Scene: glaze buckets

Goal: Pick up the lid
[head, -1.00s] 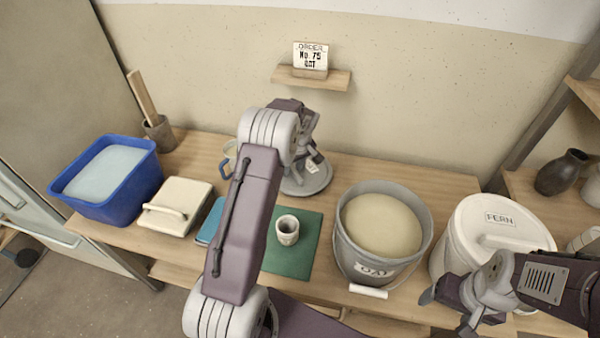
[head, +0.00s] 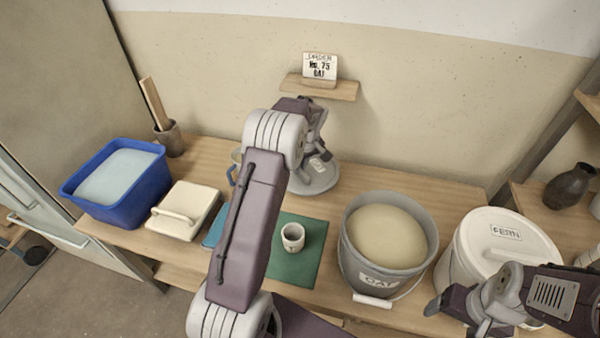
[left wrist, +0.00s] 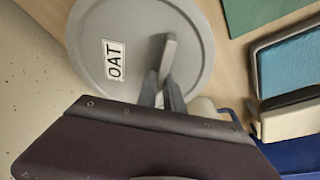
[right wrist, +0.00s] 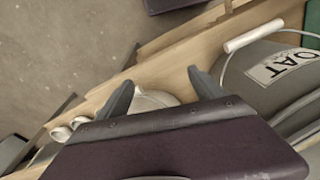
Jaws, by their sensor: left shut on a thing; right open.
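The grey round lid labelled OAT (left wrist: 105,85) fills much of the left wrist view, with a bar handle (left wrist: 168,58) across it. My left gripper (left wrist: 167,85) is shut on that handle. In the head view the lid (head: 322,180) shows behind my left arm, at the back of the table, and my left gripper (head: 316,150) is above it. I cannot tell whether the lid touches the table. My right gripper (head: 452,317) is open and empty at the front right, beside the white FERN bucket (head: 452,268); its spread fingers also show in the right wrist view (right wrist: 163,82).
The open grey OAT bucket (head: 358,262) holds pale glaze (head: 388,234). A small cup (head: 292,236) stands on a green mat (head: 296,272). A blue tub (head: 140,205), a cream lidded box (head: 190,210) and a mug (head: 235,172) are to the left. An order card (head: 319,67) sits on a wall shelf.

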